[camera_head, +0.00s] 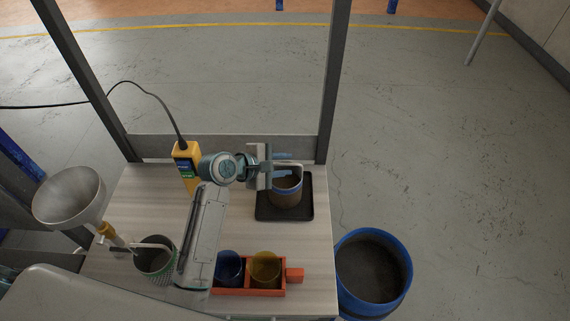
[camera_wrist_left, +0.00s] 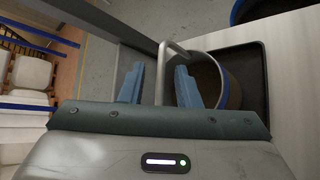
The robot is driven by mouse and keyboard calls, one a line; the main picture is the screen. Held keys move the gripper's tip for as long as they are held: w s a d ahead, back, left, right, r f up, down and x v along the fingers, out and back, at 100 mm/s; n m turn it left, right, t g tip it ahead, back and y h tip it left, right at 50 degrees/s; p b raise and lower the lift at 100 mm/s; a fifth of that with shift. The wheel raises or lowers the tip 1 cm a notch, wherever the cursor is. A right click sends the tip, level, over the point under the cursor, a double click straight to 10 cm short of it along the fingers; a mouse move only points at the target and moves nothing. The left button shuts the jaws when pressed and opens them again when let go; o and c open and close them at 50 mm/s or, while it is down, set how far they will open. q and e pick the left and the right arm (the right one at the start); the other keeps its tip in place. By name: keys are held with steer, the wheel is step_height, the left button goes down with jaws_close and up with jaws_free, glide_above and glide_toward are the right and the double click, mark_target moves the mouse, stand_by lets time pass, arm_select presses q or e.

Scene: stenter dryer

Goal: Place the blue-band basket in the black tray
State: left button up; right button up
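The blue-band basket (camera_head: 286,190) is brown with a blue band near its rim and a pale handle. It stands upright and appears to rest inside the black tray (camera_head: 263,212) at the table's right rear. My left gripper (camera_head: 284,164) is at the basket's handle. In the left wrist view, the two blue fingers (camera_wrist_left: 160,86) stand apart on either side of the handle (camera_wrist_left: 166,62), with gaps visible. The basket (camera_wrist_left: 208,80) and tray (camera_wrist_left: 255,90) are partly hidden there by the gripper. My right gripper is not in view.
A green-band basket (camera_head: 155,262) stands at the front left by a metal funnel (camera_head: 70,196). A yellow device (camera_head: 186,158) with a black cable is at the rear. An orange rack (camera_head: 294,275) holds blue and amber cups. A blue bin (camera_head: 372,272) stands right of the table.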

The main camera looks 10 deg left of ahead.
arm_select(q)
steer(key=b+v, duration=0.2)
steer(key=v, duration=0.9)
stand_by(0.3)
